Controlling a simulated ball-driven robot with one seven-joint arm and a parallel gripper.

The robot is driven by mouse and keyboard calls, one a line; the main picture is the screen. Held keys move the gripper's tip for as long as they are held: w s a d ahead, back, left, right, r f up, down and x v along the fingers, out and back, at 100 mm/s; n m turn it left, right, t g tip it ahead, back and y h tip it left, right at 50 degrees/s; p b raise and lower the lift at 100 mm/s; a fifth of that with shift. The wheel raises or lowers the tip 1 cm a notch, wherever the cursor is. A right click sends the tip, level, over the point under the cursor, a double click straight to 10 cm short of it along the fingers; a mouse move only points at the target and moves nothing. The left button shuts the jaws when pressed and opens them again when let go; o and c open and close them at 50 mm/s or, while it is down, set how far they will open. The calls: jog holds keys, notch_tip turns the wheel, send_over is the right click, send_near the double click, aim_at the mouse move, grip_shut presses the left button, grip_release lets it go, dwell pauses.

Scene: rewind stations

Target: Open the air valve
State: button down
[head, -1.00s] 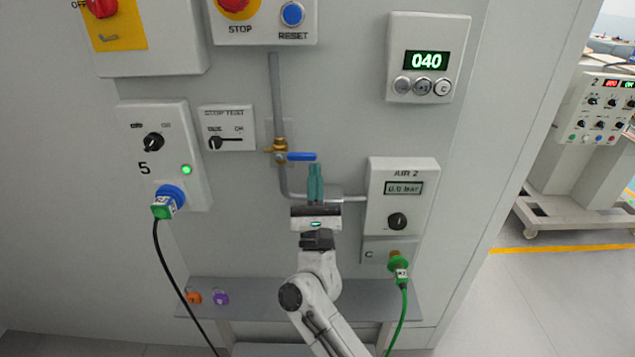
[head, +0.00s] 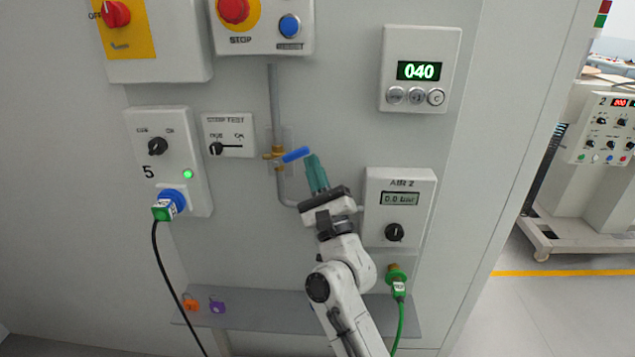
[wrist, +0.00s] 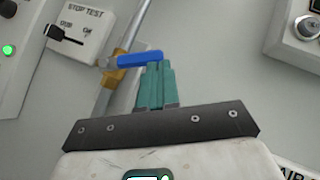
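The air valve is a brass body (head: 275,153) on a grey vertical pipe, with a blue lever handle (head: 296,154). The handle points right and tilts slightly upward in the head view. My gripper (head: 315,160) has teal fingers lying close together, with their tips at the free end of the handle. In the wrist view the blue handle (wrist: 140,59) meets the fingertips (wrist: 158,64) at their upper left. Touch is likely but not certain, and nothing shows between the fingers. The AIR 2 panel (head: 424,215) reads 0.0 bar.
A STOP TEST switch (head: 229,135) is left of the valve. A box with STOP and RESET buttons (head: 289,26) is above. A shelf (head: 262,306) with orange and purple tags runs below. A green hose (head: 400,320) hangs below the AIR 2 panel.

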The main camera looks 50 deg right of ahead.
notch_tip(320, 180, up, 3)
jog(key=n+y, duration=0.2)
jog(key=n+y+p, duration=0.1)
jog(key=n+y, duration=0.1)
jog(key=n, duration=0.1)
jog(key=shift+w+a+f+y, duration=0.1)
jog(key=shift+f+y, duration=0.05)
jog(key=shift+y, duration=0.15)
jog(key=w+r+n+g+y+p, duration=0.1)
jog(key=n+p, duration=0.1)
jog(key=p, duration=0.1)
jog(key=w+a+r+n+g+y+p, duration=0.1)
jog(key=r+n+p, duration=0.1)
jog(key=p, duration=0.2)
jog(key=w+a+r+n+g+y+p, duration=0.1)
jog(key=n+p, duration=0.2)
jog(key=p, duration=0.1)
jog(key=shift+a+r+y, duration=0.15)
jog(key=shift+r+y, duration=0.05)
jog(key=shift+y, duration=0.2)
jog(key=shift+w+a+p, duration=0.1)
jog(key=shift+w+p, duration=0.05)
jog(key=shift+p, duration=0.15)
